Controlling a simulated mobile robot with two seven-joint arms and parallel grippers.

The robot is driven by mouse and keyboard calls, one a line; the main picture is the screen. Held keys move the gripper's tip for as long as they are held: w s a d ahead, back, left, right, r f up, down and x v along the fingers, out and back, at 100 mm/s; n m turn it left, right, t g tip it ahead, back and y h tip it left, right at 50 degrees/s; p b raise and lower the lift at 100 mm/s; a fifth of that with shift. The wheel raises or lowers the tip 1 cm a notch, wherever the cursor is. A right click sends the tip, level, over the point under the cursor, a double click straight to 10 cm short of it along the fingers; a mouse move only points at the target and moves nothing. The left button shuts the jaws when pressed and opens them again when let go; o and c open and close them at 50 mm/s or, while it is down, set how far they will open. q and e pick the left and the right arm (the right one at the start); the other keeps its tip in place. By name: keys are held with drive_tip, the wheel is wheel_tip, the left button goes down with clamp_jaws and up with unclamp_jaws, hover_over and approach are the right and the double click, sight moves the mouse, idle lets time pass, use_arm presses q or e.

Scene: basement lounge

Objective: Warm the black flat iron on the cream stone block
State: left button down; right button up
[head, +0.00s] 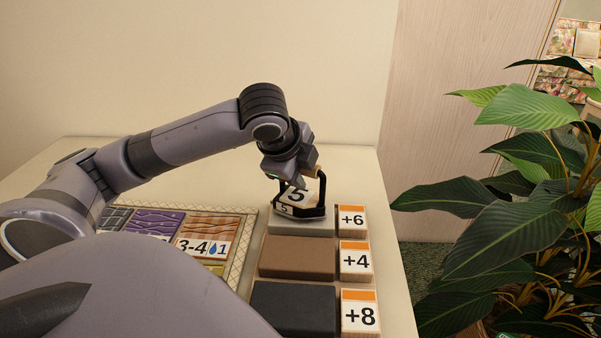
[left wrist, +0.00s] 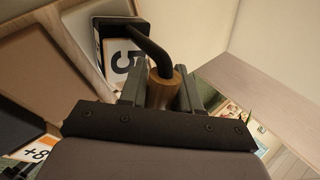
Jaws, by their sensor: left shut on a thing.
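The black flat iron (head: 319,211) has a white label marked 5, a bent black bar and a wooden grip. My left gripper (head: 291,170) is shut on the wooden grip, which also shows between its fingers in the left wrist view (left wrist: 161,90). The iron is at the cream stone block (head: 300,229), the rearmost of the blocks, beside the +6 tag (head: 352,219). Its base looks to be on or just above the block; I cannot tell if they touch. The iron hides the block's back part. My right gripper is not in view.
A brown block (head: 297,258) with a +4 tag and a dark block (head: 293,306) with a +8 tag stand in front. A patterned board (head: 238,249) with colored tiles lies left. A leafy plant (head: 500,200) stands right, beyond the table's edge.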

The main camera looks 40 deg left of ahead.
use_arm(q)
drive_tip(key=shift+f, duration=0.35)
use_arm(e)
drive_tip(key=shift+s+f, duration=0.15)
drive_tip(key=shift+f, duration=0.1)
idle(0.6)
use_arm(q)
drive_tip(key=shift+f, duration=0.25)
idle(1.3)
drive_tip(key=shift+r, duration=0.1)
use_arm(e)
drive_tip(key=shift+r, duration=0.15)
use_arm(q)
wheel_tip(320, 180, up, 5)
drive_tip(key=p, duration=0.6)
drive_tip(key=shift+r+p, duration=0.4)
drive_tip(key=shift+r, duration=0.05)
drive_tip(key=shift+r+p, duration=0.2)
drive_tip(key=shift+p, duration=0.1)
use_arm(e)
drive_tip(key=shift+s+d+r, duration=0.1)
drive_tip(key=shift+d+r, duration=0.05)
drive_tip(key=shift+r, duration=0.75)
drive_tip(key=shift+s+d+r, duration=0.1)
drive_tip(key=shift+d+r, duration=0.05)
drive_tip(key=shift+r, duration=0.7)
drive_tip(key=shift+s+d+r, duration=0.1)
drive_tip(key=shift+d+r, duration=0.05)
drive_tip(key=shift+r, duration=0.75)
